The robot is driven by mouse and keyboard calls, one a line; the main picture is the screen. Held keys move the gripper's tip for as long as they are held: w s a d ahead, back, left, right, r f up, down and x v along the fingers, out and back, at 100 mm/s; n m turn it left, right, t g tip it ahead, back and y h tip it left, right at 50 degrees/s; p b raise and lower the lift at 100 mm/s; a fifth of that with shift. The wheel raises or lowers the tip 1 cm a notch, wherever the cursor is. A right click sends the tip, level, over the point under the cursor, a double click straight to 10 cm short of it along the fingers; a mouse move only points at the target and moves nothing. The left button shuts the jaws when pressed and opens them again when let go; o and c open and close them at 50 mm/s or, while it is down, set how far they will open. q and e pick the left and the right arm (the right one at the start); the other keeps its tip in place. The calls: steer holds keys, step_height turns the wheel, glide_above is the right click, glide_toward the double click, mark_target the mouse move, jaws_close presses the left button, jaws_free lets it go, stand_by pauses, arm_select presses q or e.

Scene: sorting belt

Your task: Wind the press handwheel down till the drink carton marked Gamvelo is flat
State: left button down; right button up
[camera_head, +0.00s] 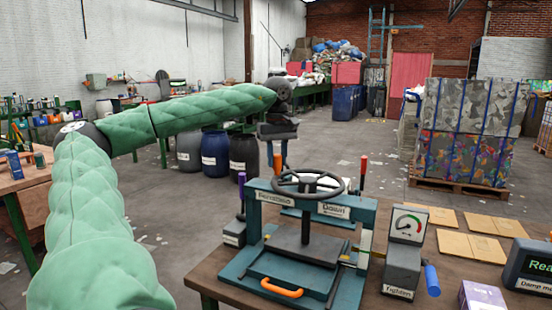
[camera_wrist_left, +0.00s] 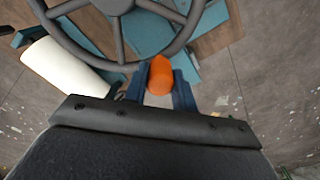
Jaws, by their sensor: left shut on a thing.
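The press (camera_head: 345,230) is a teal frame on the bench, with a black handwheel (camera_head: 308,183) on a vertical screw above a dark plate (camera_head: 285,243). My left gripper (camera_head: 278,150) points down at the far side of the wheel, shut on an upright orange handle (camera_head: 277,160). In the left wrist view the orange handle (camera_wrist_left: 160,76) stands between the two blue fingers, beside the wheel rim (camera_wrist_left: 125,65). I cannot make out a carton marked Gamvelo; the space under the plate is hidden. My right gripper is out of view.
A gauge box (camera_head: 407,224) with a blue-handled crank (camera_head: 431,280) stands right of the press. A purple-and-white box (camera_head: 482,295) and a dark display (camera_head: 528,268) are at the bottom right. Flat cardboard pieces (camera_head: 470,246) lie behind them. A red-topped lever (camera_head: 363,165) rises behind the press.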

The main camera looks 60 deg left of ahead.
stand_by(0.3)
arm_select(q)
steer(key=c, duration=1.1)
jaws_free()
steer(key=shift+r, duration=0.1)
steer(key=shift+r, duration=0.3)
step_height(320, 180, up, 4)
steer(key=shift+w+f, duration=0.1)
steer(key=shift+f, duration=0.05)
step_height(320, 180, up, 3)
steer(key=shift+f+p, duration=0.15)
steer(key=shift+p, duration=0.4)
steer(key=shift+r, duration=0.3)
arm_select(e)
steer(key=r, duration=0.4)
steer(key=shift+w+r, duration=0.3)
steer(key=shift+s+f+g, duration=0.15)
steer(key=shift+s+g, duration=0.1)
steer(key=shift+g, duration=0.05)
